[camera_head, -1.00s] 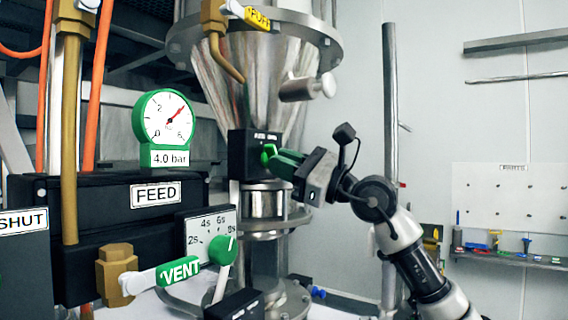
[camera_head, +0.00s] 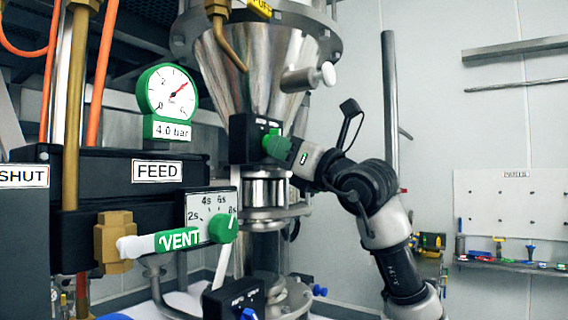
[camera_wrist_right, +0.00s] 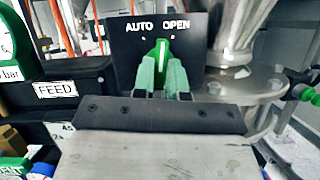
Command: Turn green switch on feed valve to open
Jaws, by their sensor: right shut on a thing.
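The black feed valve switch box (camera_head: 240,140) sits below the steel cone. In the right wrist view the box (camera_wrist_right: 128,65) carries the labels AUTO and OPEN, each with a small white dot. The green switch (camera_wrist_right: 162,50) has a white pointer line, close to upright and pointing between the two labels, nearer the OPEN side. My right gripper (camera_wrist_right: 163,78), with green fingertips, is shut on the switch, one finger on each side. In the head view my right gripper (camera_head: 279,147) reaches the box from the right. My left gripper is in neither view.
A green-rimmed gauge (camera_head: 167,92) stands left of the box, above the FEED housing (camera_head: 120,195). A green VENT lever (camera_head: 178,240) and a dial with a green knob (camera_head: 223,228) are lower left. A vertical pole (camera_head: 390,110) stands behind my right arm.

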